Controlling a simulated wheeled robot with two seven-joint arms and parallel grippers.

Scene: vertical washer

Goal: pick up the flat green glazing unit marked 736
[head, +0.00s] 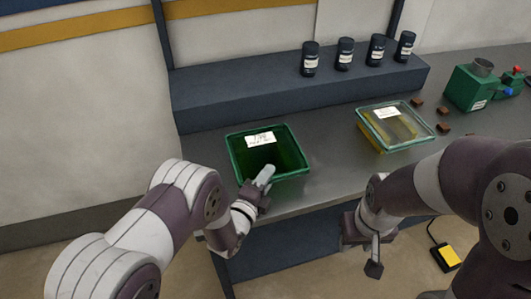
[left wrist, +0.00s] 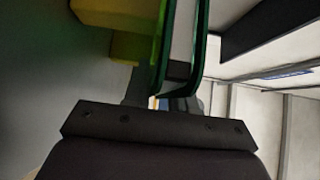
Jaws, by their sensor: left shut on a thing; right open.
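A dark green glazing unit (head: 290,152) with a white label is at the left of the grey bench, near its front edge. The label's number is too small to read. My left gripper (head: 264,180) is shut on the near rim of this unit. In the left wrist view the unit's green-edged side (left wrist: 179,45) stands between the fingers (left wrist: 165,103). I cannot tell whether the unit is clear of the bench. My right gripper (head: 372,255) is open and empty, in front of the bench edge.
A second, clear glazing unit (head: 410,124) with a green rim and a yellowish underside lies to the right. Several dark jars (head: 345,54) stand on the raised blue shelf (head: 240,98) behind. Small brown blocks (head: 443,127) and a green device (head: 470,88) are at the right.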

